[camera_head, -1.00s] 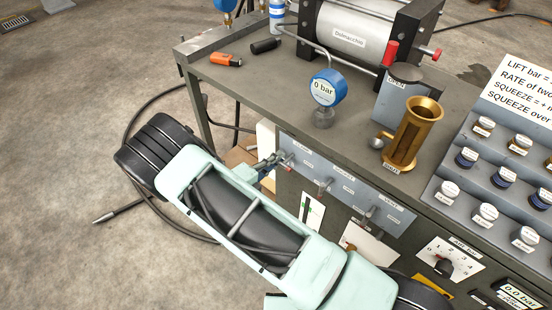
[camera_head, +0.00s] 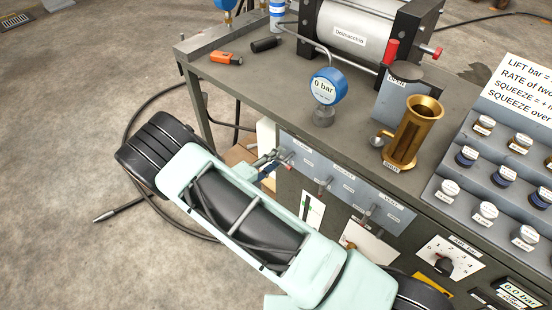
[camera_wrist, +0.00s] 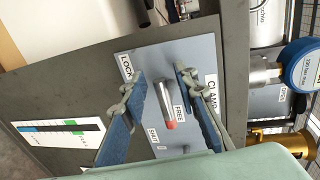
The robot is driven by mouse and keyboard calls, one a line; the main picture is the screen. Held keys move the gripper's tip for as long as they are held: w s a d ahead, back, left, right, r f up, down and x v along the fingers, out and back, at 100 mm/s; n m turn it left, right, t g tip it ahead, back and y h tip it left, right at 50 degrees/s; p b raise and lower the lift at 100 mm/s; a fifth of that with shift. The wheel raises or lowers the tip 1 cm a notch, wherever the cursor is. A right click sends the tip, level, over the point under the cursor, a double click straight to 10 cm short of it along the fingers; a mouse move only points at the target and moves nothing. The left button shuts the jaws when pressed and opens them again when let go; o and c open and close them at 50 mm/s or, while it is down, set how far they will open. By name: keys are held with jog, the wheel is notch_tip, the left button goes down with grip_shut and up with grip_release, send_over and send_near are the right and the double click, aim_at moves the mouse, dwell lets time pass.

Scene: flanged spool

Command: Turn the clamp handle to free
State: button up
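The clamp handle (camera_wrist: 166,104) is a short grey lever with a red tip on a blue-grey panel (camera_wrist: 150,60). In the wrist view its red tip points down, beside the FREE label (camera_wrist: 180,115). The LOCK label (camera_wrist: 126,66) is up and left, and the CLAMP label (camera_wrist: 211,92) is to the right. My gripper (camera_wrist: 158,98) is open, with one blue-backed finger on each side of the handle and visible gaps between. In the head view my gripper (camera_head: 270,162) is at the panel's left end, partly hiding the handle; its red tip (camera_head: 290,167) shows.
More levers (camera_head: 324,185) sit along the same panel to the right. Above on the bench (camera_head: 260,90) stand a blue gauge (camera_head: 326,87) and a brass cylinder (camera_head: 413,130). A black hose (camera_head: 130,120) runs on the floor at left.

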jog(key=v, duration=1.2)
